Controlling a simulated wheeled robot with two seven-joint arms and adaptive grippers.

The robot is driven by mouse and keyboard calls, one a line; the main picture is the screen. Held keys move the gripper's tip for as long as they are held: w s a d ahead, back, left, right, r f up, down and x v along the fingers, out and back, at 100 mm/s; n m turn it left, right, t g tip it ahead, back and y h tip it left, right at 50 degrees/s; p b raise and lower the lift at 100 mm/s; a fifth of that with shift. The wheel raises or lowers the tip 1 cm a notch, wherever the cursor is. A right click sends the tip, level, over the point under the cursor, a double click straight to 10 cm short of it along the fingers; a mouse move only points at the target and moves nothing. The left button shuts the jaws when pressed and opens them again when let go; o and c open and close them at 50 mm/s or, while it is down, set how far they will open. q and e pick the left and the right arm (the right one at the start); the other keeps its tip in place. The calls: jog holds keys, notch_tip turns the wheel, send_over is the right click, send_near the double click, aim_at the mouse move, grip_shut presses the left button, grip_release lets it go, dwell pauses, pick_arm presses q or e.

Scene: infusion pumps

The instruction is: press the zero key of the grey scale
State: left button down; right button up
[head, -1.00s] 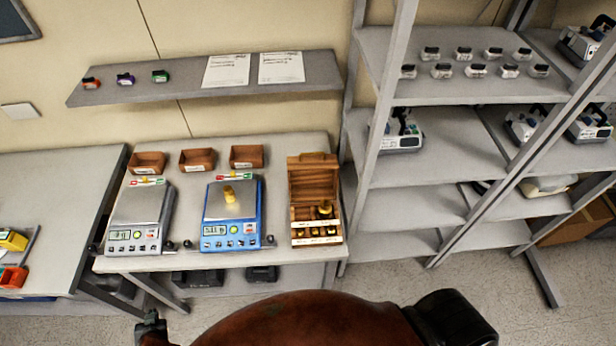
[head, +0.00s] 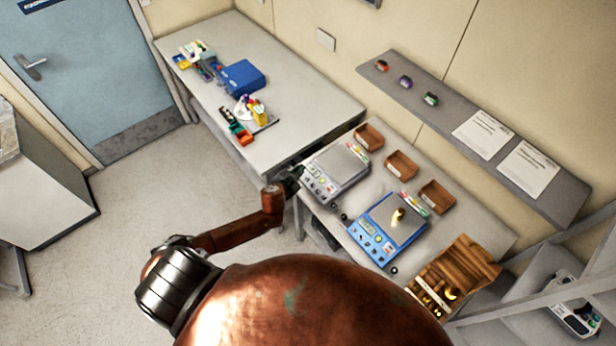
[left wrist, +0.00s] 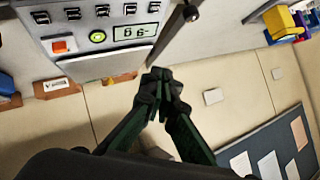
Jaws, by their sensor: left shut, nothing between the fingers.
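The grey scale (head: 345,163) stands on the table in the head view, left of a blue scale (head: 384,238). In the left wrist view its front panel (left wrist: 20,25) is at the top left, with a lit display (left wrist: 127,31), a round green key (left wrist: 97,36), an orange switch (left wrist: 63,45) and a row of dark keys (left wrist: 101,11). I cannot read which is the zero key. My left gripper (head: 292,180) is shut and empty beside the scale's left front corner; its fingertips (left wrist: 163,78) appear apart from the keys. My right gripper is out of view.
A brass weight (head: 397,215) sits on the blue scale. An open wooden weight box (head: 468,262) stands to its right. Brown trays (head: 400,165) lie behind the scales. A left-hand table (head: 290,85) holds a blue box (head: 242,77). A shelf (head: 555,190) hangs above.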

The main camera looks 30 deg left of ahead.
pick_arm(q)
jog(key=shift+f, duration=0.1)
jog(key=b, duration=0.8)
send_over(305, 183)
jog(key=f, duration=0.8)
jog(key=shift+s, duration=0.2)
jog(key=shift+w+f, duration=0.1)
jog(key=shift+f, duration=0.05)
jog(key=shift+f, duration=0.1)
jog(key=shift+w+f+b, duration=0.1)
jog(key=shift+f+b, duration=0.2)
jog(key=shift+b, duration=0.05)
jog(key=shift+d+f, duration=0.1)
jog(key=shift+f, duration=0.25)
dwell(0.8)
jog(key=shift+r, duration=0.1)
jog(key=shift+r+p, duration=0.5)
jog(key=shift+r, duration=0.15)
